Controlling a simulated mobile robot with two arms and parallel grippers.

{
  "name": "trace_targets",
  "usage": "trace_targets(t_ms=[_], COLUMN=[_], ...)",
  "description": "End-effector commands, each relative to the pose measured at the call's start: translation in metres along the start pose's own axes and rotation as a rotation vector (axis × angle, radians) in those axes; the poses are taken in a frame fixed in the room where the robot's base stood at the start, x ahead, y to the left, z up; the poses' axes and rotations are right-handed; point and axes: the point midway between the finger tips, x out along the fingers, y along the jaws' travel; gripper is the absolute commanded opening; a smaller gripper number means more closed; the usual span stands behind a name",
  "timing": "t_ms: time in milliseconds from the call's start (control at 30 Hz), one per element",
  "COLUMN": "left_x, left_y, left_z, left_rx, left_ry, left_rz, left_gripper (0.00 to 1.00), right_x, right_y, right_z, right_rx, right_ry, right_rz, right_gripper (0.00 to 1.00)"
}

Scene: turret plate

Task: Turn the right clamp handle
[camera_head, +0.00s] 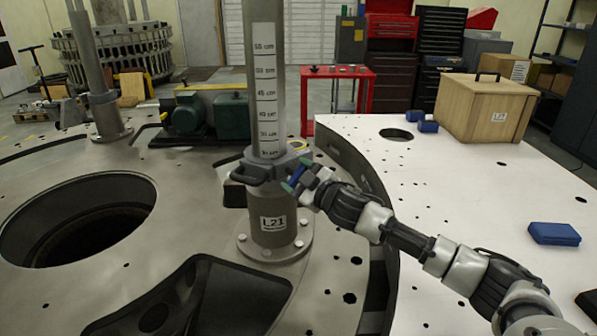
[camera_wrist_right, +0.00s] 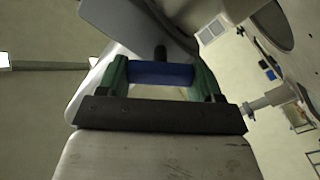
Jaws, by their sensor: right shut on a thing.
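A grey post (camera_head: 263,70) with a printed cm scale stands in a flanged base labelled L21 (camera_head: 273,222). A grey clamp collar (camera_head: 268,166) sits around the post above the label, with a dark handle (camera_head: 243,177) at its left. The right clamp handle (camera_head: 297,174) is blue and sits at the collar's right side. My right gripper (camera_head: 293,182) is shut on it. In the right wrist view, the blue handle (camera_wrist_right: 160,73) lies crosswise between the green fingers of my right gripper (camera_wrist_right: 160,76). My left gripper is not in view.
The metal turret plate (camera_head: 60,285) has a large round opening (camera_head: 85,220) at left. A white surface (camera_head: 450,240) at right carries a wooden box (camera_head: 485,107) and several blue objects, one at the right (camera_head: 553,233). A red table (camera_head: 338,95) stands behind.

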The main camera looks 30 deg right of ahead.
Motion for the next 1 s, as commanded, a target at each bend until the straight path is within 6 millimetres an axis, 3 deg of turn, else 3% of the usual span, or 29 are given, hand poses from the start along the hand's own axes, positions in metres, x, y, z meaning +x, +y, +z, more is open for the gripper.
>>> trace_targets(t_ms=[600,1000], left_x=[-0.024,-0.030], left_y=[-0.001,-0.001], left_z=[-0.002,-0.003], left_rx=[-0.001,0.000], left_ry=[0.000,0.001], left_rz=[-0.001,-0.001], left_gripper=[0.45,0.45], right_x=[0.000,0.000], right_y=[-0.002,-0.004], right_z=[-0.001,0.001], right_rx=[-0.578,-0.844], right_ry=[0.002,0.001], right_rz=[0.001,0.001], right_gripper=[0.42,0.42])
